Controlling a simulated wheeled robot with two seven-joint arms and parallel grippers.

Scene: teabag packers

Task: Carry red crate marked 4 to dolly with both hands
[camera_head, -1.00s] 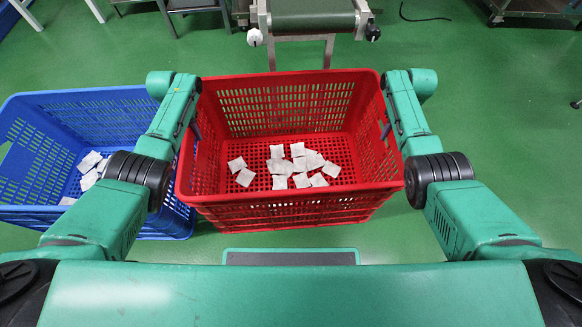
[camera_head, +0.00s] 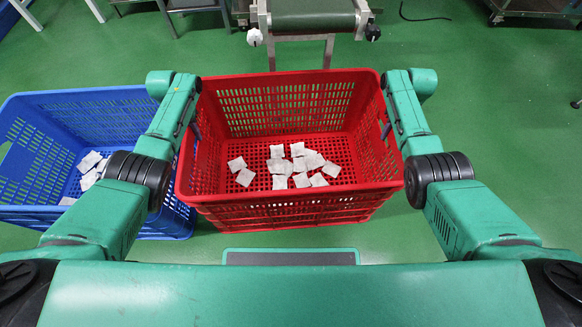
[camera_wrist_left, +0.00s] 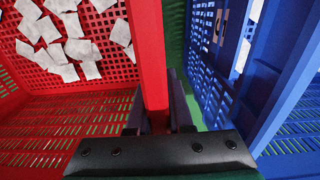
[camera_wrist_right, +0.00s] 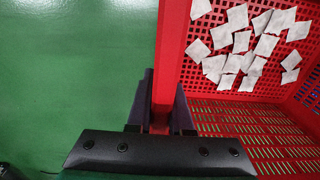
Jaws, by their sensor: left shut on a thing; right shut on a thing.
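The red crate (camera_head: 290,205) is in front of me in the head view, with several white teabags (camera_head: 300,165) lying on its floor. No number mark can be made out on it. My left gripper (camera_wrist_left: 160,105) is shut on the crate's left side wall, with one finger on each side of the red rim (camera_wrist_left: 147,50). My right gripper (camera_wrist_right: 161,100) is shut on the right side wall, its fingers on both sides of the rim (camera_wrist_right: 170,50). In the head view both grippers are mostly hidden by my arms. The dolly cannot be clearly identified.
A blue crate (camera_head: 95,98) with some teabags stands close on the left; the left wrist view shows a narrow gap beside it. A conveyor end (camera_head: 312,18) stands beyond the red crate. A metal cart (camera_head: 535,12) is at the far right. Green floor at right (camera_head: 490,110) is clear.

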